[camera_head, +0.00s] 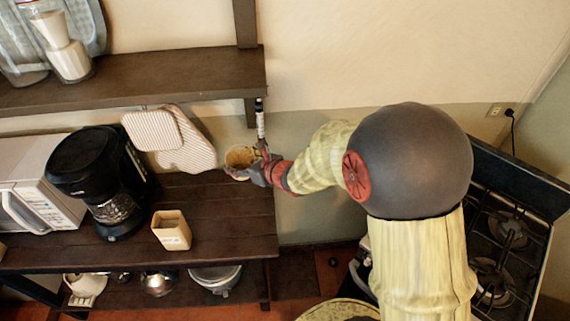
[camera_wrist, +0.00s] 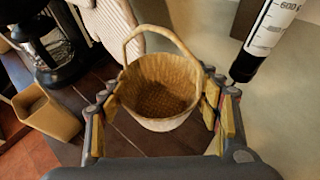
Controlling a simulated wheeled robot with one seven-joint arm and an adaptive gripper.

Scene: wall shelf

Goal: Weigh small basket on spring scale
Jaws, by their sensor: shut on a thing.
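The small basket (camera_wrist: 158,86) is a woven tan basket with an arched handle, upright and seemingly empty in the wrist view. My gripper (camera_wrist: 160,108) is shut on its body, with a finger on each side. In the head view the basket (camera_head: 241,157) is partly covered by my gripper (camera_head: 262,172), above the right end of the wooden counter. The spring scale (camera_head: 260,122) hangs upright from the right end of the wall shelf, just above and beside the basket. In the wrist view the scale (camera_wrist: 268,38) shows its marked white tube and dark lower end, apart from the handle; its hook is not clear.
The wall shelf (camera_head: 180,76) runs above the counter (camera_head: 232,215). A stove (camera_head: 505,235) is at the right.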

